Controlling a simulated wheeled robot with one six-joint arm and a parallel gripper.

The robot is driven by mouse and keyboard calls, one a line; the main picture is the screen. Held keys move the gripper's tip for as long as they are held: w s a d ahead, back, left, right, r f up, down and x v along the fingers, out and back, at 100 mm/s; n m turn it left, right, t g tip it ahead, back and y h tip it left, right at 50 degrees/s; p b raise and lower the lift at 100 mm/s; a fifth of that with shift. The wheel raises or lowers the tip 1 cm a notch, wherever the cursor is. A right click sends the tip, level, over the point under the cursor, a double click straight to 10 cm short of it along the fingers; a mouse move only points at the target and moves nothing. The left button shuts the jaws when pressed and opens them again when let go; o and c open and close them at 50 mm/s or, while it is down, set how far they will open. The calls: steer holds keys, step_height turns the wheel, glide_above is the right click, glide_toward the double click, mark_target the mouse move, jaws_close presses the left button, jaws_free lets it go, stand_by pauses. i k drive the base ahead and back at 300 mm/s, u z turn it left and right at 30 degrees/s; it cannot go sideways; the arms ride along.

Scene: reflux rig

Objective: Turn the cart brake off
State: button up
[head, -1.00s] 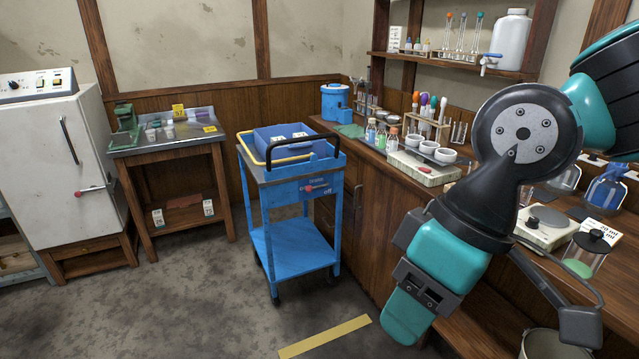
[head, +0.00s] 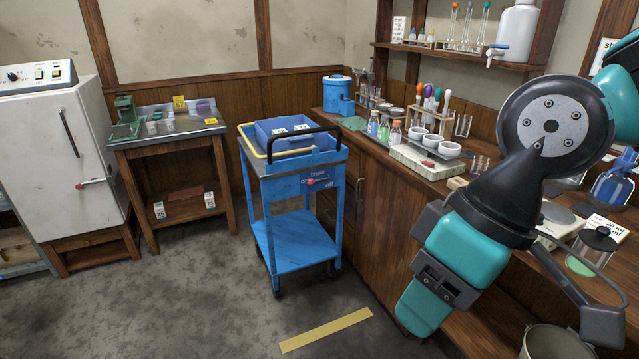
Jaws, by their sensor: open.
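The blue cart (head: 292,235) stands left of my arm, against the wooden counter. Its front panel carries the brake lever (head: 310,182), with a red knob and a light shaft. The knob lies to the left, over the "on" side. The word "brake" is above it and "off" is at the lower right. My gripper (head: 512,318) is open, low at the right, in front of the counter and well apart from the cart. Its fingertips are hard to make out, and nothing shows held in it.
A blue tray (head: 291,149) sits on the cart. A white cabinet (head: 60,150) and a small side table (head: 165,137) stand left. Floor before the cart is clear, with a yellow strip (head: 326,330).

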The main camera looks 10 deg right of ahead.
mark_target(310, 182)
steer(key=u, duration=0.55)
steer(key=i, duration=1)
steer(key=z, duration=0.1)
